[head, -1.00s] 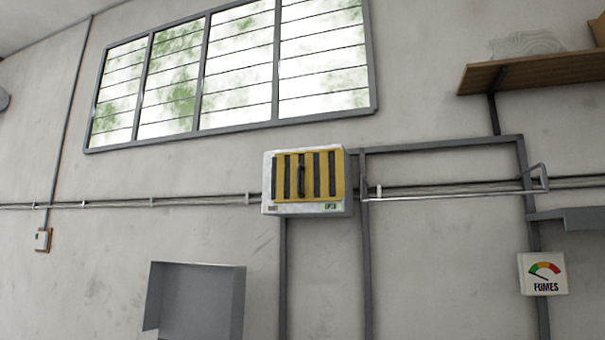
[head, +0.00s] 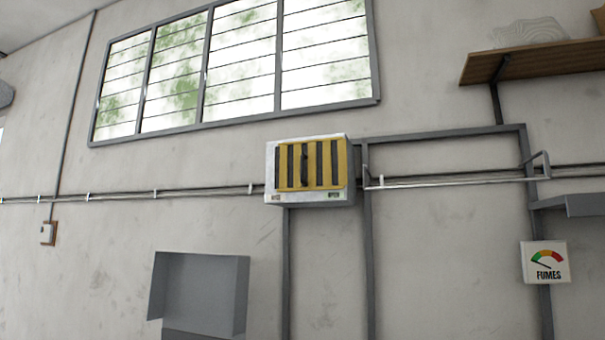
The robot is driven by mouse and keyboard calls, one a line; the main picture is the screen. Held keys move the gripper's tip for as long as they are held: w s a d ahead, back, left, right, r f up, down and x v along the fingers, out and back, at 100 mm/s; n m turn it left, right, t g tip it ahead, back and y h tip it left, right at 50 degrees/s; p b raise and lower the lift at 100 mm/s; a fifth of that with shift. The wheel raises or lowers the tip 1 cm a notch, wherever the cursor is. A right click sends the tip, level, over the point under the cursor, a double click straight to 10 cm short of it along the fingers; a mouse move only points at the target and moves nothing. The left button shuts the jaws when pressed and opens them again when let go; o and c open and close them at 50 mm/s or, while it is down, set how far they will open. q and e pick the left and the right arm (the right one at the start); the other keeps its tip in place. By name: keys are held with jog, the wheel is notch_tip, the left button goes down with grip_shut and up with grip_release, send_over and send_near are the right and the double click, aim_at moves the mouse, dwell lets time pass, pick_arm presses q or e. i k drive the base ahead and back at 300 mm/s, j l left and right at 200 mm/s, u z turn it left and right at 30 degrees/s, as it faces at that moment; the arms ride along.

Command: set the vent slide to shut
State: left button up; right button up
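The vent (head: 342,198) is a white box on the wall, right of the picture's centre. Its yellow slide plate (head: 329,164) has several upright dark slots and a dark upright handle (head: 304,166) left of its middle. Small labels sit at the box's lower left and lower right. The right one is green, but both are too small to read surely. Dark slots show through the plate; I cannot tell the slide's exact position. Neither of my grippers is in view.
A grey frame and pipes (head: 440,182) run along the wall beside the vent. A grey open box (head: 222,295) is below left. A FUMES gauge (head: 545,262) hangs at right, under a wooden shelf (head: 535,62). The wall space before the vent looks clear.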

aim_at(307, 163)
jog(key=i+z, duration=0.15)
jog(key=i, duration=0.7)
